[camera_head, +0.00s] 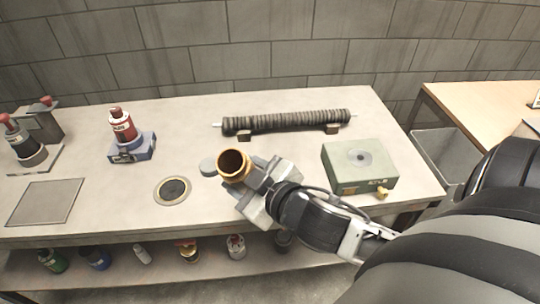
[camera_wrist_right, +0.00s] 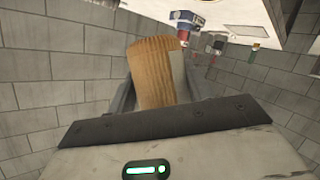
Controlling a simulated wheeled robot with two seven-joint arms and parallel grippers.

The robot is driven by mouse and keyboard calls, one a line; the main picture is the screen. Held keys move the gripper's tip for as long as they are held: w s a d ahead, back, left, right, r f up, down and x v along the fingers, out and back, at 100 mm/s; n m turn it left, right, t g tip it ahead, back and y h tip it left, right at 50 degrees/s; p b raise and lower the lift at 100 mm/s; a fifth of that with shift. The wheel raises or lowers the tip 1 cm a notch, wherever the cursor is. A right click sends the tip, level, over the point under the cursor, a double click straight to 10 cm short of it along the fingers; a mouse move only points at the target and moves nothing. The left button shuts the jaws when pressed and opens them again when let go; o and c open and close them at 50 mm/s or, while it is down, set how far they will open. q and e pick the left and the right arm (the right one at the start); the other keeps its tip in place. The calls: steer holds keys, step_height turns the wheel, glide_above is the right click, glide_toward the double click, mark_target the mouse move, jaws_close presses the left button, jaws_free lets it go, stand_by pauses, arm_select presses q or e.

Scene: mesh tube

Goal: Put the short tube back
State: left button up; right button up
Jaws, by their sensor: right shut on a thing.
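The short tube (camera_head: 234,165) is a golden-brown, open-ended cylinder; its dark hollow mouth faces up towards the head camera. My right gripper (camera_head: 256,184) is shut on it, over the middle of the table. In the right wrist view the tube (camera_wrist_right: 157,72) shows ribbed and tan between the fingers. Whether its lower end touches anything is hidden by the gripper. My left gripper is not in view.
A long black ribbed tube (camera_head: 288,120) rests on supports behind. A green box (camera_head: 359,166) stands right. A red bottle (camera_head: 122,126) stands on a blue base.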

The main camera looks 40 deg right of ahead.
steer(key=s+d+m+g+y+b, duration=0.2)
steer(key=s+d+y, duration=0.15)
steer(key=d, duration=0.95)
steer(key=shift+h, duration=0.25)
steer(key=f+b+x, duration=0.1)
steer(key=x, duration=0.4)
steer(key=b+x, duration=0.1)
steer(key=x, duration=0.4)
steer(key=s+f+b+x, duration=0.1)
steer(key=x, duration=0.4)
steer(key=shift+s+d+f+b, duration=0.1)
steer(key=shift+f+b, duration=0.2)
steer(key=shift+b, duration=0.05)
steer(key=shift+w+f, duration=0.4)
steer(key=shift+f, duration=0.1)
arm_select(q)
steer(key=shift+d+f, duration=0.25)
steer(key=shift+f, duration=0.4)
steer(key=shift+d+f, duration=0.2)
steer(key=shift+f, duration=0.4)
arm_select(e)
steer(key=shift+w+a+f, duration=0.1)
steer(key=shift+f, duration=0.75)
steer(key=shift+w+a+f, duration=0.1)
steer(key=shift+f, duration=0.8)
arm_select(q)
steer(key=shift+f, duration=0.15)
arm_select(e)
steer(key=o, duration=1)
steer(key=shift+f, duration=0.1)
